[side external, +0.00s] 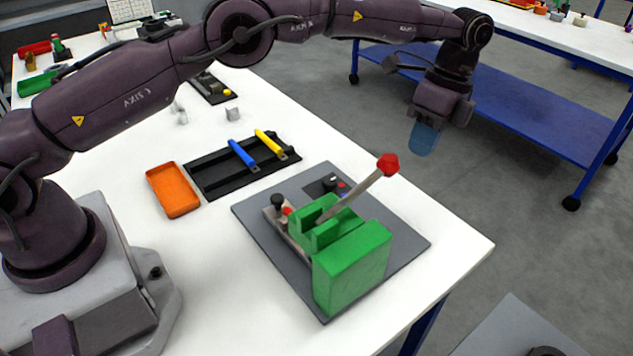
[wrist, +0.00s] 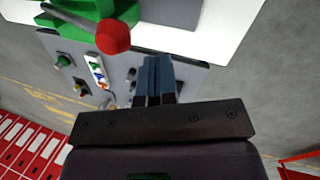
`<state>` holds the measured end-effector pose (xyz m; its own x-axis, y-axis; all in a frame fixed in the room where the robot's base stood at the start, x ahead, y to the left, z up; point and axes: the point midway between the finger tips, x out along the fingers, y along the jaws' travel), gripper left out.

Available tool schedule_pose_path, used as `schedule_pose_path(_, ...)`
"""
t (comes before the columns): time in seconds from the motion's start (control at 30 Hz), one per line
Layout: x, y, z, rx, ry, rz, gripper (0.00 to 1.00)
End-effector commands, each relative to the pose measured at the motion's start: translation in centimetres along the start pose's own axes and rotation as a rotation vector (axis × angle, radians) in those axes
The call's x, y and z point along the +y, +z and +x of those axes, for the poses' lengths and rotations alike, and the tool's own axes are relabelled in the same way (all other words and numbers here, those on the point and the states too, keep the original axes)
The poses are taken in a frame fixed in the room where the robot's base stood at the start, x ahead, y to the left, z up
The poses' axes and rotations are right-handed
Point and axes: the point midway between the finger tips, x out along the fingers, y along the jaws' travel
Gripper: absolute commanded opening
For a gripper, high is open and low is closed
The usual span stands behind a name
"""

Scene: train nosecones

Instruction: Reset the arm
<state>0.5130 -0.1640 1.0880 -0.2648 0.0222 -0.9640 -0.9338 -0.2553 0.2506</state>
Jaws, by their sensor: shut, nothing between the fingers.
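My gripper (side external: 424,138) hangs at the upper right in the side external view, out past the table's far edge and above the floor. Its blue fingers (wrist: 157,78) are shut together with nothing between them, as the wrist view shows. A green machine (side external: 350,262) stands on a grey base plate (side external: 262,228) on the white table. Its lever ends in a red knob (side external: 388,164), apart from my gripper and to its lower left. The red knob (wrist: 113,36) also shows in the wrist view, left of the fingers.
A black tray (side external: 215,180) holds a blue-handled tool (side external: 243,155) and a yellow-handled tool (side external: 270,143). An orange bin (side external: 173,190) sits beside it. A blue-framed bench (side external: 530,115) stands behind my gripper. Open floor lies between bench and table.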

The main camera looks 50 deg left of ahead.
Motion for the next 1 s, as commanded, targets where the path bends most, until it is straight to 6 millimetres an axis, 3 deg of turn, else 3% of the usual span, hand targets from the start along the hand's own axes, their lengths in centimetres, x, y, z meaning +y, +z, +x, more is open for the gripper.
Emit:
schedule_pose_path(0.17,1.6,0.9,-0.6,0.016,-0.040,-0.202,0.00)
schedule_pose_path(0.37,4.9,4.2,-3.4,0.070,-0.119,-0.455,0.00)
schedule_pose_path(0.53,9.2,8.5,-5.7,0.149,-0.192,-0.686,0.00)
schedule_pose_path(0.7,14.1,13.2,-6.8,0.245,-0.253,-0.891,0.00)
schedule_pose_path(1.0,22.9,20.4,-5.6,0.442,-0.343,-1.167,0.00)
